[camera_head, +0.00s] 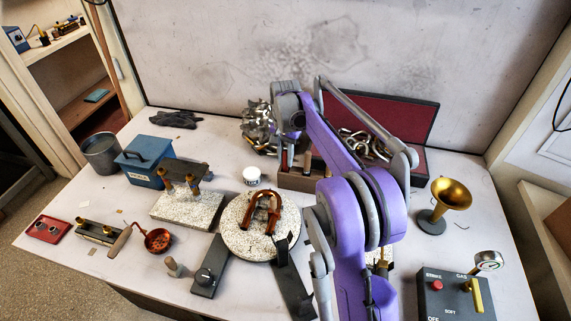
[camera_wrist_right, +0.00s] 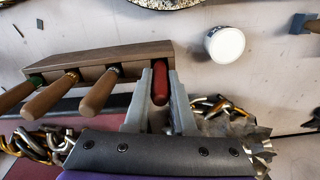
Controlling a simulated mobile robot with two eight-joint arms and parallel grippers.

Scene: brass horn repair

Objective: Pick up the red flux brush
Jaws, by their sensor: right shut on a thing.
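The red flux brush (camera_wrist_right: 160,84) shows as a red, rounded handle between the two grey fingers of my right gripper (camera_wrist_right: 160,100) in the right wrist view. The gripper is shut on it. The brush is at the end of a wooden rack (camera_wrist_right: 120,60) that holds several wooden-handled tools; its lower part is hidden. In the head view a red handle (camera_head: 284,160) shows at the rack (camera_head: 293,181), below my right wrist. The right fingertips are mostly hidden there by my purple arm. My left gripper is not in view.
A white-lidded jar (camera_wrist_right: 226,44) stands near the rack. Behind it lies an open red-lined case (camera_head: 400,116) with metal parts. A round speckled disc (camera_head: 237,238) is in front, a brass horn bell (camera_head: 452,194) to the right and a blue box (camera_head: 143,165) to the left.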

